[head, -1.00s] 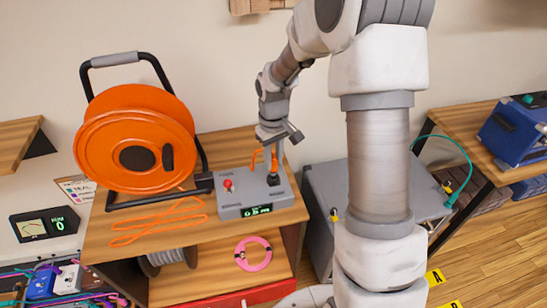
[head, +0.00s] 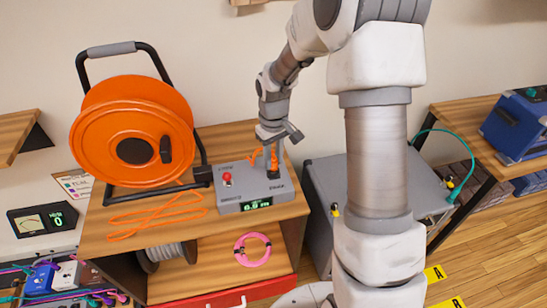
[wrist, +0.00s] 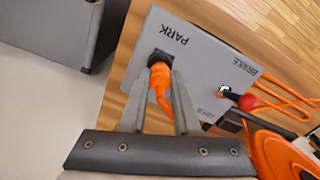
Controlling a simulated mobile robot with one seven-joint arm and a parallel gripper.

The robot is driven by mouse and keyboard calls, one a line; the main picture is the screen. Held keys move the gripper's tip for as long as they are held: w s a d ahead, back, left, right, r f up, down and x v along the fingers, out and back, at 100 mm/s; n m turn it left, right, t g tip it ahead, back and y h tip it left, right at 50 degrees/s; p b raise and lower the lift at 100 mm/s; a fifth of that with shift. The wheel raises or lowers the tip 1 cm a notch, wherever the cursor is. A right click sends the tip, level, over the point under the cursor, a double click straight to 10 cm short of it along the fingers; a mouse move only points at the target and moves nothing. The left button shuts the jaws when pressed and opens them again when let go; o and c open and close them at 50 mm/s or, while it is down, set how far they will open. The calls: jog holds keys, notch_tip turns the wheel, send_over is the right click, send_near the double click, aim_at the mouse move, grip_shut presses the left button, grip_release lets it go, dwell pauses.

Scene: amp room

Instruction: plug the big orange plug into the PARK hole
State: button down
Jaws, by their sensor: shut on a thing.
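The big orange plug (wrist: 159,88) is between the fingers of my gripper (wrist: 163,78), which is shut on it. Its orange cable and body also show under my gripper (head: 271,158) in the head view. The plug's dark front end is at the black part by the PARK label (wrist: 174,35) on the grey box (head: 240,201). The hole is hidden behind the plug, and I cannot tell how deep the plug sits.
A grey cabinet (head: 322,180) stands to the right.

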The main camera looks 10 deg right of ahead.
jog(key=c, duration=0.6)
grip_release()
jog(key=shift+o, duration=0.2)
jog(key=shift+r, duration=0.1)
notch_tip(320, 180, up, 17)
jog(key=p, duration=0.2)
jog(key=shift+r, duration=0.1)
jog(key=s+r+m+t, duration=0.2)
jog(key=s+r, duration=0.1)
jog(key=s, duration=0.8)
jog(key=s+r+m+t, duration=0.2)
jog(key=s+r+t, duration=0.1)
jog(key=s, duration=0.9)
jog(key=shift+s+r+t, duration=0.15)
jog(key=shift+r+t, duration=0.15)
jog(key=shift+r, duration=0.45)
